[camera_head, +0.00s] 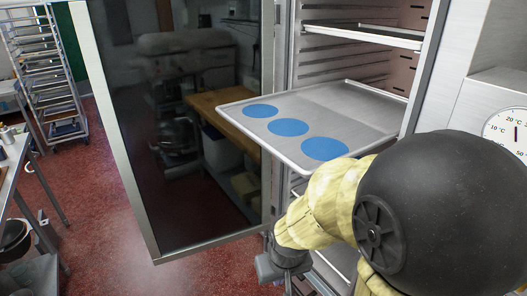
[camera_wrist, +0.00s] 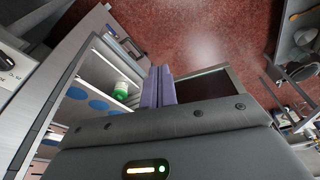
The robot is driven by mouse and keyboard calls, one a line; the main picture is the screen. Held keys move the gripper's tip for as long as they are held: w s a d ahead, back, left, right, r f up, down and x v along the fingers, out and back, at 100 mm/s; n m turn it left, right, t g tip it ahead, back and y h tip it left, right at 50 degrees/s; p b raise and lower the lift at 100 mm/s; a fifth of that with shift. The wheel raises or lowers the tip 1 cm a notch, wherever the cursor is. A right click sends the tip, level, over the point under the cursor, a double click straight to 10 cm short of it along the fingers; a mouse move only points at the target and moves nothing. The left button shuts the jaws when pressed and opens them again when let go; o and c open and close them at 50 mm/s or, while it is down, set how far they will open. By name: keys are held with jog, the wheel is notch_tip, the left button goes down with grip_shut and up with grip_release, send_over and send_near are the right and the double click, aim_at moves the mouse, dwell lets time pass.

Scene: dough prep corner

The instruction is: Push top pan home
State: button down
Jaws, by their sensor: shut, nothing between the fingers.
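A grey metal pan (camera_head: 360,113) sticks well out of the open cabinet (camera_head: 335,62) in the head view, level, with three blue discs (camera_head: 288,127) on it. Its rear part is inside the cabinet. In the wrist view, blue discs show at the left (camera_wrist: 98,104). My gripper (camera_head: 283,262) is low in the head view, below and in front of the pan's near edge, apart from it; its fingertips are hidden there. In the wrist view its purple fingers (camera_wrist: 158,86) are together with nothing between them.
The cabinet's dark glass door (camera_head: 185,120) stands open left of the pan. Another metal shelf or pan (camera_head: 365,36) sits higher inside. A dial (camera_head: 508,132) is at right. A green and white item (camera_wrist: 122,89) shows inside the cabinet. Red floor lies open at left.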

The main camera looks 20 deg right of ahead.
jog(key=w+a+r+n+t+h+b, duration=0.1)
jog(key=w+a+r+n, duration=0.25)
jog(key=w+r, duration=0.75)
notch_tip(320, 180, up, 20)
jog(key=w+a+m+t+h+b, duration=0.1)
jog(key=a+t+h, duration=0.1)
jog(key=h, duration=0.1)
jog(key=shift+w+a+f+t, duration=0.15)
jog(key=shift+a+f+t, duration=0.1)
jog(key=shift+a+t, duration=0.05)
jog(key=w+d+f+p, duration=0.3)
jog(key=w+d+f, duration=0.3)
jog(key=d+f, duration=0.1)
jog(key=shift+w+f, duration=0.15)
jog(key=shift+f, duration=0.35)
